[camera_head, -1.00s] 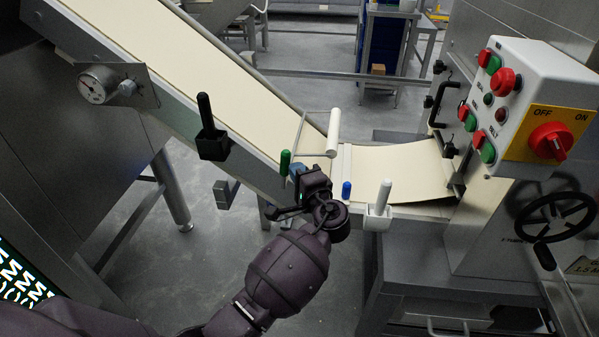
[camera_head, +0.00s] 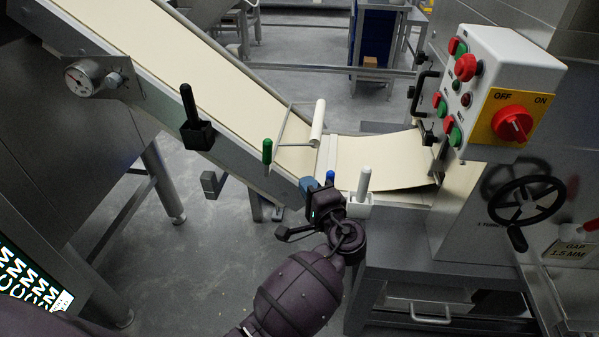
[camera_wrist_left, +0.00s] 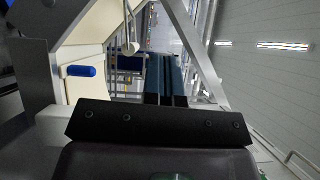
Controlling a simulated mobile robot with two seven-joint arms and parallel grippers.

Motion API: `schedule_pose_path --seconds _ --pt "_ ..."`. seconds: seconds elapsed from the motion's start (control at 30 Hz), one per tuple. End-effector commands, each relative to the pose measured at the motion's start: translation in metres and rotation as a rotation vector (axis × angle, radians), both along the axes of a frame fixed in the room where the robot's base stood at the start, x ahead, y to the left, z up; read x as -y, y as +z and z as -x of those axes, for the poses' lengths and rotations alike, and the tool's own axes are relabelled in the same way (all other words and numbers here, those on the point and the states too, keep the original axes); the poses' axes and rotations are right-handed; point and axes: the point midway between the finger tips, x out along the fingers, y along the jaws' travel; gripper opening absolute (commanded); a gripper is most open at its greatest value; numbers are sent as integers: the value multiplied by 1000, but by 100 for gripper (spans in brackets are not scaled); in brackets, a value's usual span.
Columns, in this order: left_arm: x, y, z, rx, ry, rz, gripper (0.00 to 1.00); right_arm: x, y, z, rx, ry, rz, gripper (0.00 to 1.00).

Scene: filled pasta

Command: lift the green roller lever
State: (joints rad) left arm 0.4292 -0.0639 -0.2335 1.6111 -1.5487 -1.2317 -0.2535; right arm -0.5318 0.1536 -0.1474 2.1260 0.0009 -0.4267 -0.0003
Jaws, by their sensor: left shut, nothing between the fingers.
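The green lever (camera_head: 267,151) stands upright at the near edge of the sloping belt. A thin frame links it to a white roller (camera_head: 318,122) lying above the belt. My left gripper (camera_head: 308,186) is below and to the right of the green lever, apart from it, beside the conveyor's near side. Its blue fingers are shut and empty, and they show pressed together in the left wrist view (camera_wrist_left: 165,78). My right gripper is not in view.
A blue lever (camera_head: 330,177) and a white lever (camera_head: 364,180) stand close to the right of my gripper. A black lever (camera_head: 192,118) stands farther left. The control box (camera_head: 505,75) and a handwheel (camera_head: 522,200) are at the right. Open floor (camera_head: 225,245) lies at lower left.

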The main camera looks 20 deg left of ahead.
Motion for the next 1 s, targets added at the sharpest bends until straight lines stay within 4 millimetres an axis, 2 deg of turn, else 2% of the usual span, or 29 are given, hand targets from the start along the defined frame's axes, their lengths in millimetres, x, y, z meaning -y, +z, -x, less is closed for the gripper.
schedule_pose_path --seconds 0.23,0.77,0.87,1.0 --pt "14 -1 12 0 0 0 0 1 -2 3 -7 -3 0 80" --pt "15 -1 13 1 0 1 0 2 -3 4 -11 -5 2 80" --pt "18 -1 10 16 -27 12 0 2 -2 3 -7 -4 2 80" --pt "33 -9 -5 33 -158 154 0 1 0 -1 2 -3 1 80"
